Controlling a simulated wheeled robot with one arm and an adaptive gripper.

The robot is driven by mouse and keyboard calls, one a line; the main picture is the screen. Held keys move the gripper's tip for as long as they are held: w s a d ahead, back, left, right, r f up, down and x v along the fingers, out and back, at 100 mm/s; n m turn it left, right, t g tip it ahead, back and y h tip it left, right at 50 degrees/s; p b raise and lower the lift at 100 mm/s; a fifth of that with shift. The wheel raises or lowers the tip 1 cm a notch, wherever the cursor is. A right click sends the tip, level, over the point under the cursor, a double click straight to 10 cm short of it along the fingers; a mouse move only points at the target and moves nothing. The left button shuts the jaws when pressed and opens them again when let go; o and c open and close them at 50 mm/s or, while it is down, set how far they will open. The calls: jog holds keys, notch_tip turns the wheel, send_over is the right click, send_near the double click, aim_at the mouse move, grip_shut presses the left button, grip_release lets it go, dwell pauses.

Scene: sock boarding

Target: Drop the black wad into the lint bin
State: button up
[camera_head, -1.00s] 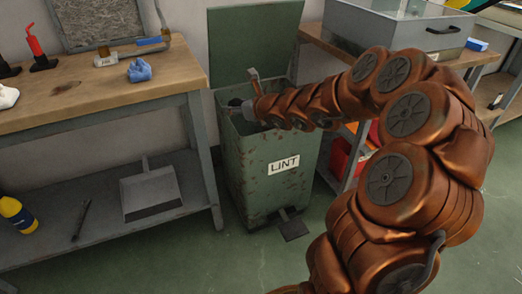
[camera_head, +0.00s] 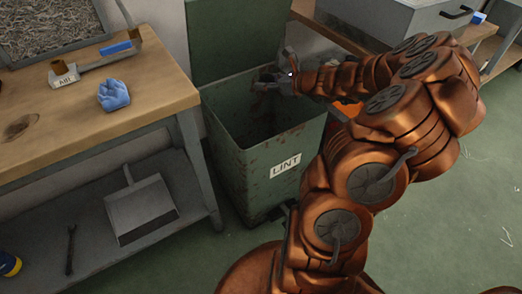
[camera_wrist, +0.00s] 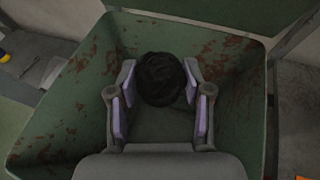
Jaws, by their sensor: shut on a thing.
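The green lint bin (camera_head: 236,158) stands between two benches with its lid up and a LINT label on its front. It also fills the wrist view (camera_wrist: 85,95), its walls rust-spotted. My gripper (camera_head: 268,77) is at the bin's mouth, towards the back. In the wrist view my gripper (camera_wrist: 160,88) points down into the bin, its fingers on both sides of the black wad (camera_wrist: 161,76). The wad is round and dark, held between the fingertips with the bin's floor below it. In the head view the wad is hard to tell from the dark gripper.
A wooden bench (camera_head: 140,90) on the left holds a blue wad (camera_head: 113,95) and a metal bracket piece. A dustpan (camera_head: 142,208) lies on its lower shelf. A grey box (camera_head: 395,18) stands on the right bench. The raised lid (camera_head: 235,40) rises behind the bin.

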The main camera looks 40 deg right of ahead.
jog(key=shift+a+f+b, duration=0.2)
jog(key=shift+f+b, duration=0.8)
notch_tip(320, 180, down, 4)
jog(key=b, duration=0.4)
jog(key=shift+r, duration=0.1)
jog(key=o, duration=1)
jog(key=shift+d, duration=0.1)
jog(key=v, duration=1.2)
jog(key=shift+w, duration=0.1)
